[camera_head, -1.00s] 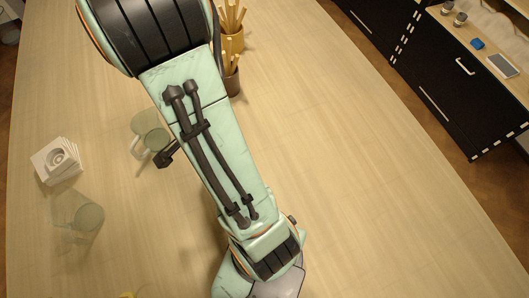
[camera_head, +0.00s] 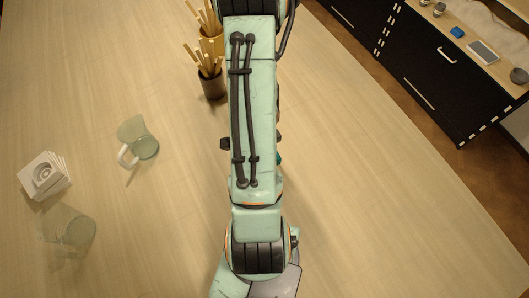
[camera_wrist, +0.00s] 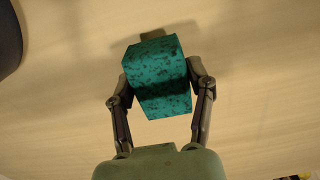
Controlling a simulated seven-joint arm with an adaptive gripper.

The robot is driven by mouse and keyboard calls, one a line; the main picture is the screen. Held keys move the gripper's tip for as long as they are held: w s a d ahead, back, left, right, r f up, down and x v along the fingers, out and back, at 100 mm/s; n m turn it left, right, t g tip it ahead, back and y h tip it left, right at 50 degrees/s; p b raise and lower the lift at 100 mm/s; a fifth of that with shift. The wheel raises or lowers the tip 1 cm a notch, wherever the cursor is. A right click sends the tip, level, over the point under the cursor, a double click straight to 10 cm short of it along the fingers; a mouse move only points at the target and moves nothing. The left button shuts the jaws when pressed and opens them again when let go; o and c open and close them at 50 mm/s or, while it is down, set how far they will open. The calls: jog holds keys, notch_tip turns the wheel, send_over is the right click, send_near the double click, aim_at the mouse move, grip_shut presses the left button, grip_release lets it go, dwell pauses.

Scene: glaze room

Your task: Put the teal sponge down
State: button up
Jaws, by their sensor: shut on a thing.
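The teal sponge (camera_wrist: 158,78), a block with dark speckles, is in the middle of the wrist view. My gripper (camera_wrist: 158,82) is shut on it, with one finger at each side. A shadow shows on the wooden table (camera_wrist: 255,95) around it; I cannot tell how far the sponge is above the surface. In the head view my arm covers my gripper and nearly all of the sponge; a small bit of teal (camera_head: 279,158) shows at the arm's right edge.
Two cups of wooden sticks, a dark one (camera_head: 213,88) and a tan one (camera_head: 213,45), stand behind my arm. A glass mug (camera_head: 143,146), a clear glass (camera_head: 80,232) and a white stack (camera_head: 43,176) are at left. The table's right side is clear.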

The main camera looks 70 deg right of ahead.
jog(key=shift+f, duration=0.75)
jog(key=shift+f, duration=0.15)
jog(key=o, duration=0.9)
notch_tip(320, 180, up, 12)
jog(key=shift+r, duration=0.2)
jog(key=shift+w, duration=0.1)
